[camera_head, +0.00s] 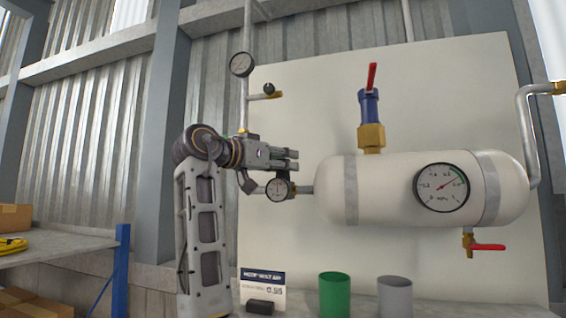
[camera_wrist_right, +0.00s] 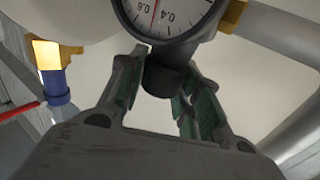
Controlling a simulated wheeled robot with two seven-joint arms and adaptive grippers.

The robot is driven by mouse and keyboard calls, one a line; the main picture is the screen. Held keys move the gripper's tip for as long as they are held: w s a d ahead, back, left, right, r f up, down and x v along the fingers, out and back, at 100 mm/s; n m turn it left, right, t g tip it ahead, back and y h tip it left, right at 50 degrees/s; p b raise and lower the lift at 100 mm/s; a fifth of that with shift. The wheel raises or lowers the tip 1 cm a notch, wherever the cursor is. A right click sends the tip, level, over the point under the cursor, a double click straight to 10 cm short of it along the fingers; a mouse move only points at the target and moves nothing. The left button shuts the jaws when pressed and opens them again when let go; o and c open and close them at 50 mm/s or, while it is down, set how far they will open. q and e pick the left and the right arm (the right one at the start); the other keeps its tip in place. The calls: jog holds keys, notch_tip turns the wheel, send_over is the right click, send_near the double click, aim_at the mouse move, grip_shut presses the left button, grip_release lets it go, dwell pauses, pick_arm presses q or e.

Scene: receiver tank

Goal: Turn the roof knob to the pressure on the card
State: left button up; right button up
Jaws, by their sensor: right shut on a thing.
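The right gripper (camera_head: 292,160) reaches in from the left, just above a small gauge (camera_head: 279,188) on the pipe left of the white tank. In the right wrist view the right gripper (camera_wrist_right: 166,72) has its fingers on either side of a black knob (camera_wrist_right: 168,80), shut on it. The knob adjoins the rim of the small gauge (camera_wrist_right: 165,15); in the head view the gripper hides it. The gauge's red needle lies between 0.4 and 0.6. The card (camera_head: 262,277) stands below; its figure looks like 0.55, but is blurred. The left gripper is not in view.
The white tank (camera_head: 390,195) carries a large gauge (camera_head: 442,188), a blue valve with red handle (camera_head: 370,105) and a red-handled drain (camera_head: 488,247). A green cup (camera_head: 334,293), a grey cup (camera_head: 394,295) and a black block (camera_head: 260,306) stand below. Another gauge (camera_head: 241,64) is higher up.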

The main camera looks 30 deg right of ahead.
jog(key=shift+r+m+g, duration=0.1)
jog(key=shift+m+g, duration=0.6)
jog(key=shift+g, duration=0.4)
jog(key=shift+m+g, duration=0.5)
jog(key=shift+g, duration=0.3)
jog(key=shift+m+g, duration=1.1)
jog(key=shift+g, duration=0.6)
jog(key=o, duration=1)
jog(key=shift+o, duration=0.2)
jog(key=shift+a, duration=0.1)
jog(key=w+a, duration=0.2)
jog(key=a, duration=0.9)
jog(key=shift+w+a, duration=0.15)
jog(key=shift+a, duration=0.2)
